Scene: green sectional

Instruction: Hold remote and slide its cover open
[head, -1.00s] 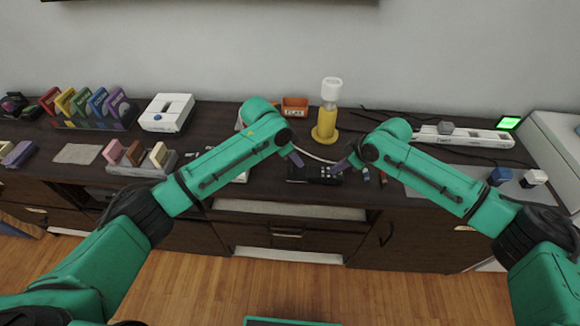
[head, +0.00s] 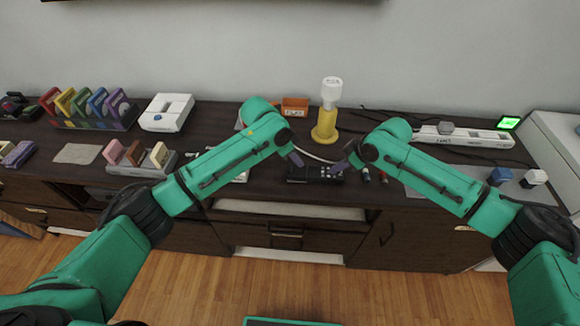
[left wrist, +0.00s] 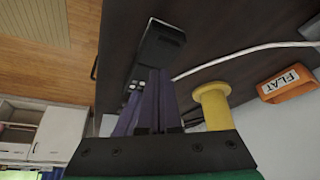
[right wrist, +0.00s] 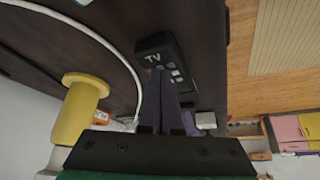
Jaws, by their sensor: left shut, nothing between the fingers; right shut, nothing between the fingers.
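A black remote (head: 312,174) lies on the dark cabinet top near its front edge. Its dark left end shows in the left wrist view (left wrist: 160,42). The right wrist view shows its end marked TV (right wrist: 153,48) and pale buttons. My left gripper (head: 297,161) is shut and empty, with its purple fingertips at or just above the remote's left part. My right gripper (head: 340,167) is shut and empty, with its fingertips by the remote's right end. I cannot tell whether either touches it. The cover's position is not clear.
A yellow stand with a white top (head: 329,112) is behind the remote, near an orange box marked FLAT (head: 295,106). Small battery-like pieces (head: 366,174) lie just right of the remote. A white cable (head: 318,157) runs behind it. A power strip (head: 462,136) lies back right.

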